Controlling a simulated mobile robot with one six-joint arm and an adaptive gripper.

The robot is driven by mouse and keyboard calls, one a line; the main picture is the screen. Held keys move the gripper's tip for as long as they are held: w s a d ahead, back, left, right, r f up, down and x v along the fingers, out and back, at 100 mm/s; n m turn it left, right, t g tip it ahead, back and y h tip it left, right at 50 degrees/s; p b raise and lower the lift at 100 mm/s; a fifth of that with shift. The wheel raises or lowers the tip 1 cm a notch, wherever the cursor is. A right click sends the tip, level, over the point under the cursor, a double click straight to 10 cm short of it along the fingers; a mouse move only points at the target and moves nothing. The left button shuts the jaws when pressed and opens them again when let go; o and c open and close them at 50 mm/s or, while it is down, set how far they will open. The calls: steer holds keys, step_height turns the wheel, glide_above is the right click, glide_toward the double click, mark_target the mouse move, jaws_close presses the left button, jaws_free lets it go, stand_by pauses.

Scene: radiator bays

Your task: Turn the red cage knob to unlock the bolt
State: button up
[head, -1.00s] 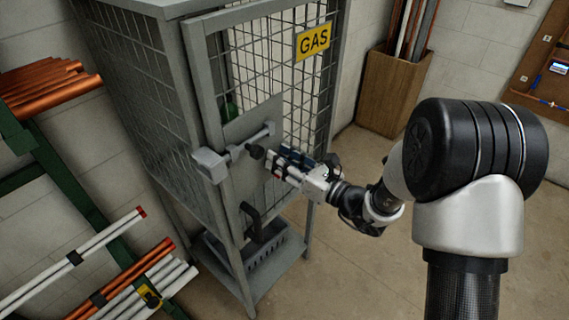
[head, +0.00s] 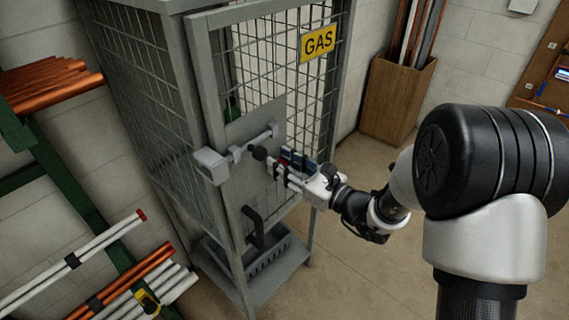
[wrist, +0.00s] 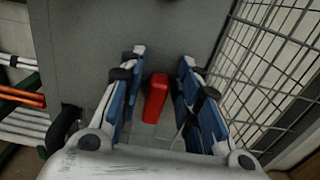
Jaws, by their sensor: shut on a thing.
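The red cage knob (wrist: 156,97) shows in the wrist view as a red block standing out from the grey door plate. It lies between the two blue-padded fingers of my gripper (wrist: 158,88), which is shut on it. In the head view my gripper (head: 287,167) reaches the door plate (head: 247,180) from the right, and its fingers mostly hide the knob. The bolt (head: 254,141) is a horizontal metal bar above the knob, running towards a grey box (head: 210,165) at the door's left edge. A round black knob (head: 260,153) hangs from the bolt.
The mesh cage (head: 150,105) bears a yellow GAS sign (head: 318,42). A black door handle (head: 253,227) sits below the bolt. Pipe racks stand at the left, and a wooden bin (head: 397,97) with pipes stands behind. The floor right of the cage is clear.

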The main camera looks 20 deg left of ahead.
steer(key=o, duration=0.7)
steer(key=v, duration=1.2)
steer(key=shift+s, duration=0.1)
